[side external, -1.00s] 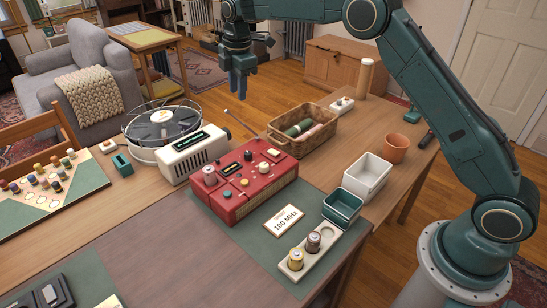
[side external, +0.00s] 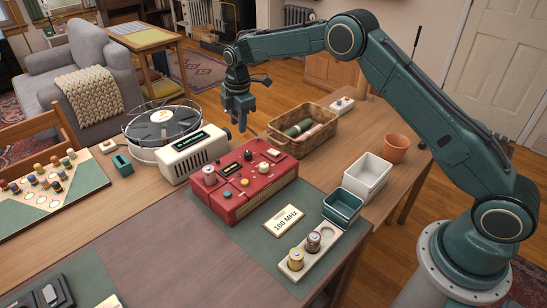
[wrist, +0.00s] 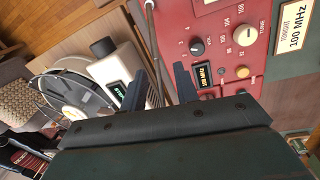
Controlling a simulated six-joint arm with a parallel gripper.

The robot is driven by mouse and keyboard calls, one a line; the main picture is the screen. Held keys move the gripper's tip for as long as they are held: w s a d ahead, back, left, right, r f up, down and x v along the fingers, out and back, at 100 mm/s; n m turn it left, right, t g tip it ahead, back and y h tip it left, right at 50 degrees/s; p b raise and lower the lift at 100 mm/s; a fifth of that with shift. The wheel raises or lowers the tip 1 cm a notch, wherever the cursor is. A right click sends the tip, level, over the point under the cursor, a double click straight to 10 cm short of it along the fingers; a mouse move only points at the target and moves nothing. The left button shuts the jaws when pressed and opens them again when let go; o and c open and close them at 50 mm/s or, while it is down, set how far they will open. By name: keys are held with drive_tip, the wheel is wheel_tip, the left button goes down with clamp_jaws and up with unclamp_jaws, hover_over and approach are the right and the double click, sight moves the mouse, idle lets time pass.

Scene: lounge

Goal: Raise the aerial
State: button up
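The red radio (side external: 245,185) sits on the green mat, with knobs and a lit display on top. Its aerial, a thin metal rod (wrist: 151,30), shows in the wrist view running down the picture between my fingers. In the side view the aerial is mostly hidden by my gripper (side external: 237,118), which points down behind the radio's back edge. My gripper is open, with a finger on each side of the rod in the wrist view (wrist: 160,72). I cannot tell whether either finger touches it.
A wicker basket with rolled cloths (side external: 305,130) is close on the right. A 100 MHz card (side external: 284,219) and a battery holder (side external: 305,262) lie in front.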

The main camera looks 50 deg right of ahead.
clamp_jaws()
drive_tip(key=shift+d, duration=0.15)
drive_tip(key=shift+w+d+r+y, duration=0.1)
drive_tip(key=shift+d+r+y, duration=0.35)
drive_tip(key=shift+d+y, duration=0.45)
drive_tip(key=shift+w+d+r+y, duration=0.1)
drive_tip(key=shift+d+r+y, duration=0.45)
drive_tip(key=shift+y, duration=0.55)
drive_tip(key=shift+s+d+y, duration=0.1)
drive_tip(key=shift+d+y, duration=0.4)
drive_tip(key=shift+d+r, duration=0.1)
unclamp_jaws()
drive_tip(key=shift+s, duration=0.1)
